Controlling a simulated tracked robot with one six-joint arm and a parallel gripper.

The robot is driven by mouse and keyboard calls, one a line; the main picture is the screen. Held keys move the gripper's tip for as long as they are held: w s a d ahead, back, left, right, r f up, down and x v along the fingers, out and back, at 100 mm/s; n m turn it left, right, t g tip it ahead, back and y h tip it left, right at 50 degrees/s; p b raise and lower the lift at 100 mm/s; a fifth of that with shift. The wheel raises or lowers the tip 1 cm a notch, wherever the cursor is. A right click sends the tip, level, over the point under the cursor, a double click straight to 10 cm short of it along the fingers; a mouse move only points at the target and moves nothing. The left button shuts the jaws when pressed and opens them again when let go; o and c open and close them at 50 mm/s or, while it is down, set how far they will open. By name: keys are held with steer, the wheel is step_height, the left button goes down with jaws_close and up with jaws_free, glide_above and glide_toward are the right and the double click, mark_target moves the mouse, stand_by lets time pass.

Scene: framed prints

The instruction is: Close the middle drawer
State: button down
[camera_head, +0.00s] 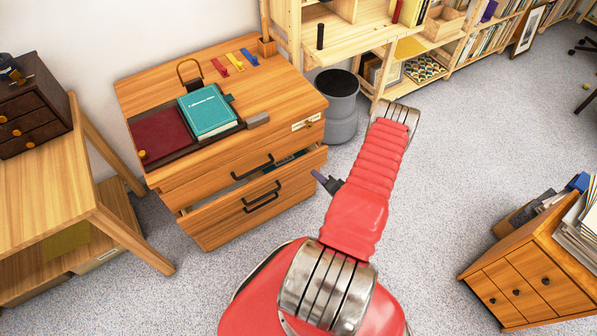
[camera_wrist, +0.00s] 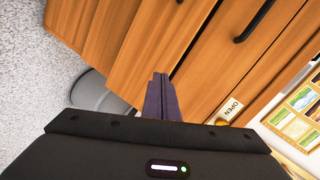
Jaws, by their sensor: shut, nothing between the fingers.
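The wooden cabinet (camera_head: 215,230) stands left of my arm. Its middle drawer (camera_head: 225,212) is pulled partly out, with a dark gap above its front and some contents showing inside at the right. A black handle (camera_head: 262,203) is on its front. The top drawer (camera_head: 215,180) above looks shut. My gripper (camera_head: 326,182) is shut and empty, near the cabinet's right front side. In the wrist view, the dark fingers (camera_wrist: 161,98) are together in front of the middle drawer's wooden front (camera_wrist: 150,45). Whether they touch it I cannot tell.
A teal book (camera_head: 208,111) and other items lie on the cabinet top. A grey bin (camera_head: 340,105) stands behind its right side. A wooden table (camera_head: 45,185) is at left and another cabinet (camera_head: 530,275) at right. Carpet (camera_head: 450,180) is clear between.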

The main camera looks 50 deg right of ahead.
mark_target(293, 166)
steer(key=s+a+f+m+t+h, duration=0.1)
steer(key=s+a+f+m+t, duration=0.1)
steer(key=a, duration=0.5)
steer(key=s+m+t, duration=0.1)
steer(key=s+m, duration=0.1)
steer(key=s, duration=0.1)
steer(key=shift+s+m+t, duration=0.2)
steer(key=shift+m+t, duration=0.1)
steer(key=shift+t, duration=0.1)
steer(key=shift+w, duration=0.1)
steer(key=shift+d+x, duration=0.1)
steer(key=shift+x, duration=3.35)
steer(key=shift+d+x, duration=0.15)
steer(key=shift+x, duration=3.35)
steer(key=x, duration=0.3)
steer(key=shift+w+d, duration=0.1)
steer(key=shift+w, duration=0.25)
steer(key=shift+w+d+r, duration=0.15)
steer(key=shift+w+d, duration=0.05)
steer(key=shift+w, duration=0.3)
